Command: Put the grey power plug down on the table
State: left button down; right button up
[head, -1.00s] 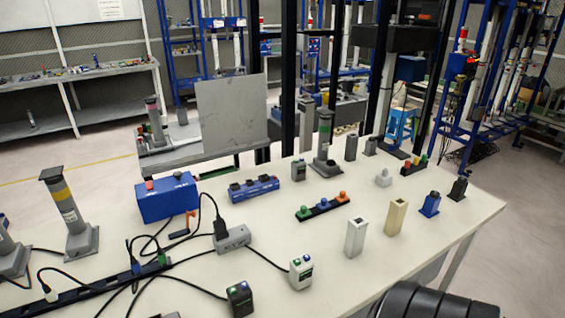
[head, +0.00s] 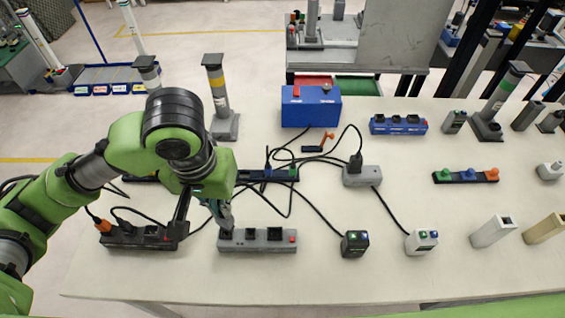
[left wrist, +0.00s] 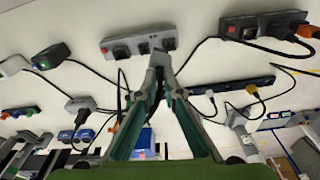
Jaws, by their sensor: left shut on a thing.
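My left gripper (head: 224,226) reaches down over the near left part of the table (head: 330,280), with its tips at the left end of a grey power strip (head: 268,246). In the left wrist view the two fingers (left wrist: 160,58) close together on a small grey thing, taken as the grey power plug (left wrist: 157,64); the fingers hide most of it. The tips overlap the near edge of the strip (left wrist: 120,50) there, and I cannot tell whether they touch it. My right gripper is not in view.
A dark power strip (head: 125,238) with an orange plug lies left of the gripper. Black cables cross the table behind. A black switch box (head: 355,244) and a white one (head: 421,242) stand to the right. Bare table lies along the front edge.

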pick_arm(q)
jog(key=shift+w+a+f+p, duration=0.35)
jog(key=shift+w+a+f, duration=0.3)
jog(key=shift+w+f, duration=1.6)
jog(key=shift+w+a+f+p, duration=0.35)
jog(key=shift+w+a+f, duration=0.3)
jog(key=shift+w+f, duration=1.55)
jog(key=shift+w+a+f+p, duration=0.35)
jog(key=shift+w+a+f, duration=0.3)
jog(key=shift+w+f, duration=1.6)
jog(key=shift+w+r, duration=0.1)
jog(key=shift+w, duration=0.05)
jog(key=c, duration=2.2)
grip_release()
jog(key=r, duration=0.4)
jog(key=s+r, duration=0.1)
jog(key=r, duration=0.3)
jog(key=r+b, duration=0.1)
jog(key=r, duration=0.3)
jog(key=shift+s+a, duration=0.1)
jog(key=shift+s, duration=0.1)
